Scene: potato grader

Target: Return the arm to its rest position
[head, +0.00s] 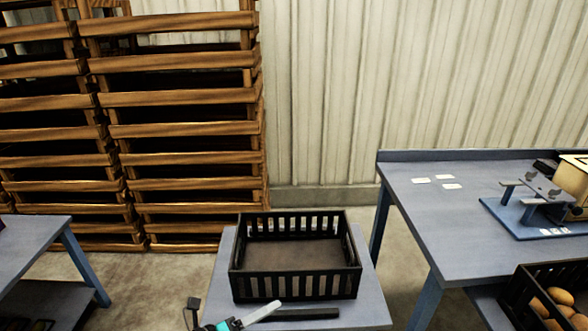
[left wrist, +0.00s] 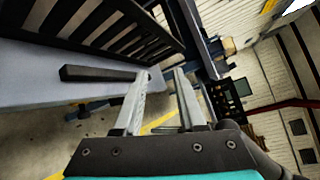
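My left gripper (head: 262,312) shows at the bottom of the head view, low in front of the black slatted crate (head: 238,284). In the left wrist view its two grey fingers (left wrist: 162,78) stand apart with nothing between them. The crate looks empty and sits upright on a small grey-blue table (head: 222,275). The crate also shows at the top left of the left wrist view (left wrist: 150,40). The gripper is apart from the crate. My right gripper is in neither view.
A dark bar (head: 308,314) lies on the small table before the crate, close to my left fingers. A larger blue table (head: 450,215) with a scale-like device (head: 540,195) stands right, above a potato crate (head: 520,290). Wooden crates (head: 180,130) are stacked behind left.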

